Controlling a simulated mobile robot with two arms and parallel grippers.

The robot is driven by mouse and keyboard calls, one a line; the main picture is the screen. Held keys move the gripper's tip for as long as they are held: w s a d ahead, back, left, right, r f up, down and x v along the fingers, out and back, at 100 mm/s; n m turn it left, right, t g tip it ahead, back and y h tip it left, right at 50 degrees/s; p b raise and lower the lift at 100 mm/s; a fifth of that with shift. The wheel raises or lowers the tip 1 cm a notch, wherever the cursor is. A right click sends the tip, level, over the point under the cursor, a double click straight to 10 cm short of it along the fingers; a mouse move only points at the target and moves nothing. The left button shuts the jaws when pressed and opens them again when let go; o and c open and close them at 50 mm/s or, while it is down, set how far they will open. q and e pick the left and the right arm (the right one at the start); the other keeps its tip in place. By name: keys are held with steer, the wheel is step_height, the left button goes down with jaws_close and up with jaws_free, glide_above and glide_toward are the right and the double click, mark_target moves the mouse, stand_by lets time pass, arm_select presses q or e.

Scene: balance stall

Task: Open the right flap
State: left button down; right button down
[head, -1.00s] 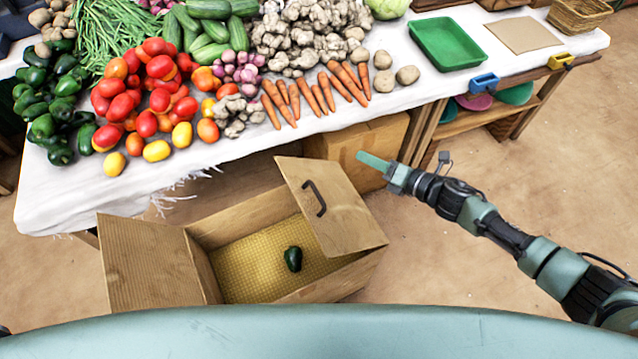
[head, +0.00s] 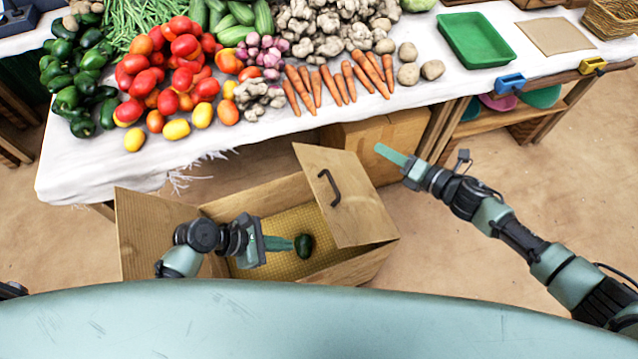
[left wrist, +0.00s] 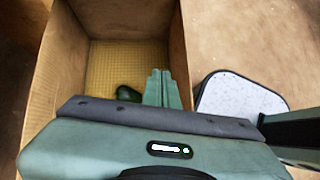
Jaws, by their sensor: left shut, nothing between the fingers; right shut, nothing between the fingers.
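The wooden box (head: 372,263) stands on the floor in front of the stall. Its right flap (head: 350,205), with a dark handle (head: 329,187), is tilted up over the right part of the box. The left flap (head: 145,235) is folded outward to the left. A dark green avocado-like item (head: 304,246) lies on the yellow woven floor of the box; it also shows in the left wrist view (left wrist: 128,94). My left gripper (head: 290,243) is shut and empty, over the box opening, left of the right flap. My right gripper (head: 378,148) is shut and empty, just right of the flap's upper edge, apparently apart from it.
The stall table (head: 90,175) with a white cloth and vegetables stands behind the box. A cardboard box (head: 375,140) is under it. A green tray (head: 475,40) and blue clip (head: 509,83) are at the right. Bare floor lies to the right.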

arm_select(q)
steer(key=n+t+h, duration=0.2)
glide_toward(319, 190)
steer(key=r, duration=0.2)
steer(key=x, duration=0.9)
steer(key=shift+w+d+f, duration=0.1)
steer(key=shift+w+d, duration=0.05)
steer(key=shift+d, duration=0.2)
steer(key=shift+w+d+r, duration=0.2)
steer(key=shift+d+r, duration=0.3)
steer(key=shift+r, duration=0.1)
arm_select(e)
steer(key=c, duration=1.8)
jaws_free()
steer(key=shift+o, duration=0.2)
steer(key=shift+s, duration=0.1)
